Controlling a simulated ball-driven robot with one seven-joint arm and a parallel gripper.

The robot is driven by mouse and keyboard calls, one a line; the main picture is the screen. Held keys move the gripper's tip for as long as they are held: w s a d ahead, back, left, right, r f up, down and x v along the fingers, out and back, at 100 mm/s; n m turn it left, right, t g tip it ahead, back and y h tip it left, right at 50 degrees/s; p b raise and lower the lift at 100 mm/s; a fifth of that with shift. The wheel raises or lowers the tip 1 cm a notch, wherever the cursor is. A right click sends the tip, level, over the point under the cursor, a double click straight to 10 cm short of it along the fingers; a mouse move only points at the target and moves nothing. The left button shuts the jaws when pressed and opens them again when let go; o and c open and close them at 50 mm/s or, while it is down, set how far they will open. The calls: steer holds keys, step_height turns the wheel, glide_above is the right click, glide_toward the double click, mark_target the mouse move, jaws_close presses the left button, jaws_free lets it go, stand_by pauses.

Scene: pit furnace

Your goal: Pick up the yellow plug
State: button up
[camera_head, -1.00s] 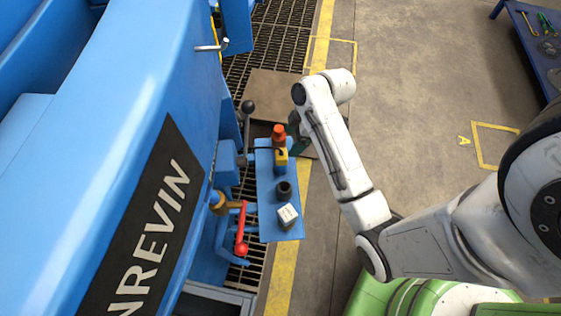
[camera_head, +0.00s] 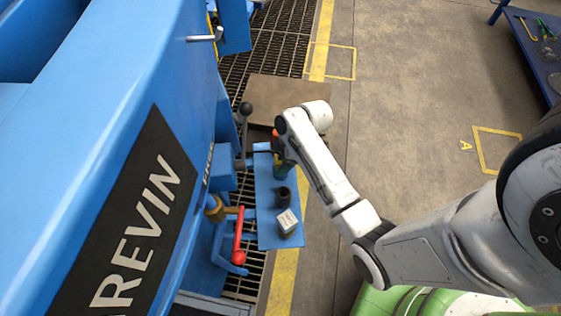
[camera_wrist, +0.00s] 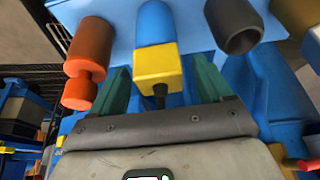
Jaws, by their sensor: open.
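The yellow plug (camera_wrist: 158,68) is a yellow block with a blue cylindrical part and a dark stub, seen close up in the wrist view. It is at the blue shelf (camera_head: 265,228). My gripper (camera_wrist: 160,78) is open, with one green finger on each side of the plug. Gaps show between the fingers and the plug, so it is not gripped. In the head view my gripper (camera_head: 281,166) is over the far part of the shelf, and my arm hides most of the plug.
An orange cylindrical piece (camera_wrist: 89,50) is close left of the fingers, and a dark hollow cylinder (camera_wrist: 234,25) is close right. A white-topped box (camera_head: 287,221) stands on the shelf. A red-handled lever (camera_head: 239,235) and the blue machine (camera_head: 90,120) lie left. Open floor lies right.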

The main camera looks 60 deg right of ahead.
steer(key=c, duration=1.1)
